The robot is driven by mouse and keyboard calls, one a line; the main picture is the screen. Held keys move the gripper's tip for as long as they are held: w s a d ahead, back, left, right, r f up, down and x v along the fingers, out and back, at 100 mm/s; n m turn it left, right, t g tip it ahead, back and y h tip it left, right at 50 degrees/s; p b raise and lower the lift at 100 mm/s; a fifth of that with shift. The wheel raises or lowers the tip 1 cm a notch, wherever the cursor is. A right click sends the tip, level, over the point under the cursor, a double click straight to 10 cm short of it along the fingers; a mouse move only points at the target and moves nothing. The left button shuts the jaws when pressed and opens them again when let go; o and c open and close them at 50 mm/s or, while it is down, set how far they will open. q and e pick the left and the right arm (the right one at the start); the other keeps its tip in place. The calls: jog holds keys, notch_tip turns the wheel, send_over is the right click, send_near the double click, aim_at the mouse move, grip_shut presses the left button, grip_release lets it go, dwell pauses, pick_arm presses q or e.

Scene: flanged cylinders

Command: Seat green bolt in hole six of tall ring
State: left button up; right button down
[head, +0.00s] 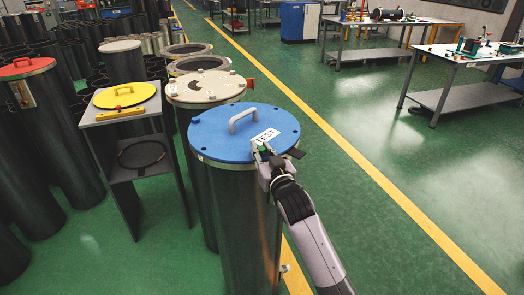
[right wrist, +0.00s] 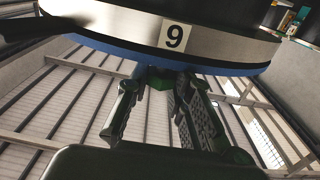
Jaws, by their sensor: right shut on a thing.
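The tall cylinder with a blue lid (head: 215,128) stands upright in the middle of the head view. Its lid has a grey handle and a white TEST tag. My right gripper (head: 264,156) is at the lid's near right edge, shut on the green bolt (head: 264,148), of which only a small green part shows. In the right wrist view my gripper's fingers (right wrist: 162,108) are just below the blue rim, above which a 9 label (right wrist: 174,36) is on the metal band. I cannot tell whether the bolt is in a hole or which hole is six. My left gripper is not in view.
A cream-lidded cylinder (head: 207,87) stands just behind the blue-lidded one. A small stand with a yellow lid (head: 124,95) is to the left, near a red-lidded cylinder (head: 25,68). Workbenches (head: 470,55) stand at the right; the green floor between is clear.

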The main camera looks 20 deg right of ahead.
aim_at(262, 148)
jog(key=shift+s+f+b, duration=0.1)
jog(key=shift+f+b, duration=0.2)
jog(key=shift+f, duration=0.75)
jog(key=shift+r+p, duration=0.35)
jog(key=shift+p, duration=0.2)
jog(key=shift+r+p, duration=0.6)
jog(key=shift+w+r+p, duration=0.3)
jog(key=shift+r+p, duration=0.3)
jog(key=shift+r, duration=0.1)
jog(key=shift+r+p, duration=2.1)
jog(key=shift+r, duration=0.35)
